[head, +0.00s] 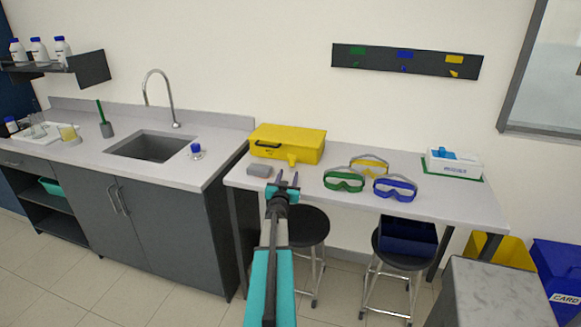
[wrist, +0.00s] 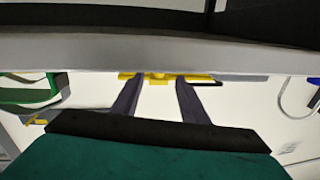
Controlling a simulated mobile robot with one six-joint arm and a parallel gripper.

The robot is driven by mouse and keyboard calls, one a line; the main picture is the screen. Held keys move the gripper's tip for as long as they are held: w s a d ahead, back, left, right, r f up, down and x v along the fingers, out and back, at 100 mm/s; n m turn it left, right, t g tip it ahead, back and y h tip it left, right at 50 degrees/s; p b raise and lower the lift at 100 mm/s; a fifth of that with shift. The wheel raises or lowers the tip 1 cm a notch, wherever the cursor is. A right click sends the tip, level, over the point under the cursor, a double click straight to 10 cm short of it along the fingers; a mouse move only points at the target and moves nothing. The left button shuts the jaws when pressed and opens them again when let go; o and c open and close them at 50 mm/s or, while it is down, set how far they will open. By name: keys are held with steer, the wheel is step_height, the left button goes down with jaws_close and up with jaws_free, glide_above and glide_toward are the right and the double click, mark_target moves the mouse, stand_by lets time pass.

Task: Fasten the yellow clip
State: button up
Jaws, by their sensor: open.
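A yellow case (head: 288,141) with a black handle on its front stands at the back left of the white table. A small yellow clip (head: 291,159) sticks out at the lower front of the case. Whether it is open or closed is too small to tell. My gripper (head: 287,180) is open and empty, in front of the case and below the clip in the picture. In the wrist view, which looks upside down, yellow parts of the case (wrist: 210,77) and the clip (wrist: 157,79) show beyond and between the two dark fingers (wrist: 158,97). No contact is visible.
A grey block (head: 260,170) lies left of my gripper. Green (head: 344,180), yellow (head: 369,166) and blue (head: 395,188) goggles lie to the right, with a white box (head: 453,163) beyond. Stools (head: 308,226) stand under the table (head: 440,206). A sink counter (head: 225,150) is at left.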

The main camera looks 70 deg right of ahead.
mark_target(291, 174)
steer(key=shift+w+d+p, duration=0.25)
steer(key=shift+d+p, duration=0.05)
steer(key=shift+d, duration=0.95)
steer(key=shift+w+d+p, duration=0.25)
steer(key=shift+d+p, duration=0.05)
steer(key=shift+d, duration=0.9)
steer(key=shift+w+d+p, duration=0.25)
steer(key=shift+d+p, duration=0.05)
steer(key=shift+d, duration=0.95)
jaws_close()
steer(key=shift+d, duration=0.25)
steer(key=shift+a, duration=0.25)
steer(key=shift+s, duration=0.1)
